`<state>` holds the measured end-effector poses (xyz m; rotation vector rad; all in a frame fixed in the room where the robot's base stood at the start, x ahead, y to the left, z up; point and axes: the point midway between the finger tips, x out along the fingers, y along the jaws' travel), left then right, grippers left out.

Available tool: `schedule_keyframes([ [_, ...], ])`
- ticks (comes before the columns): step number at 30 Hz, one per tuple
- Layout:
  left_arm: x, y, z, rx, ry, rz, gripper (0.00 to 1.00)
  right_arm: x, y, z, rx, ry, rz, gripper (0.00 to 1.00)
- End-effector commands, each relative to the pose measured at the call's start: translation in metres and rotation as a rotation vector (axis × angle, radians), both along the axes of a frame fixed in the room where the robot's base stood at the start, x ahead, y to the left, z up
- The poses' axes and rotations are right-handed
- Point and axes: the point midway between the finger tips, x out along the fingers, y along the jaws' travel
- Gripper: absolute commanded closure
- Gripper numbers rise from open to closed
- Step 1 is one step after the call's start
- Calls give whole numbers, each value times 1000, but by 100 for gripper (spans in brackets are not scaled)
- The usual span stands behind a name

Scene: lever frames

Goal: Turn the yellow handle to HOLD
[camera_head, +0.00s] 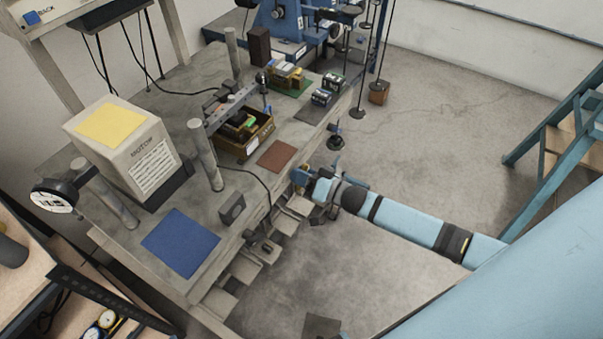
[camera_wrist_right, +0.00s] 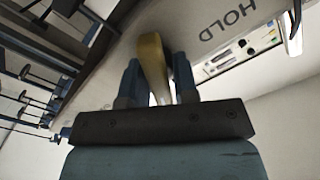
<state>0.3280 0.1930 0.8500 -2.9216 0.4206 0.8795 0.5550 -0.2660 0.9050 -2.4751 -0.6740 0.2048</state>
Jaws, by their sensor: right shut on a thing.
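The yellow handle (camera_wrist_right: 152,62) shows in the right wrist view, standing between the two blue fingers of my right gripper (camera_wrist_right: 156,76). The fingers are shut on it. The word HOLD (camera_wrist_right: 228,21) is printed on the grey panel (camera_wrist_right: 112,62), to the upper right of the handle. In the head view my right gripper (camera_head: 308,182) is at the front edge of the workbench; the handle is mostly hidden there and its angle is hard to tell. My left gripper is not in view.
The workbench (camera_head: 222,190) holds a grey motor box (camera_head: 120,145), a blue mat (camera_head: 181,243), a brown mat (camera_head: 277,156) and a parts bin (camera_head: 240,145). Several pale steps or brackets (camera_head: 243,268) line its front edge. A blue ladder (camera_head: 555,120) stands at right. The floor between is open.

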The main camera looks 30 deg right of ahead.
Motion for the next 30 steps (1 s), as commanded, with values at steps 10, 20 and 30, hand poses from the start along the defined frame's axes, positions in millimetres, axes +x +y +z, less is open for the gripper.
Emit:
schedule_keyframes([
  [10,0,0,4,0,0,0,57,-1,1,2,-277,-164,-1,96],
  [20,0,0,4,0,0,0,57,-2,3,1,-548,-323,0,96],
  [30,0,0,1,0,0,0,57,-3,5,0,-825,-486,0,96],
])
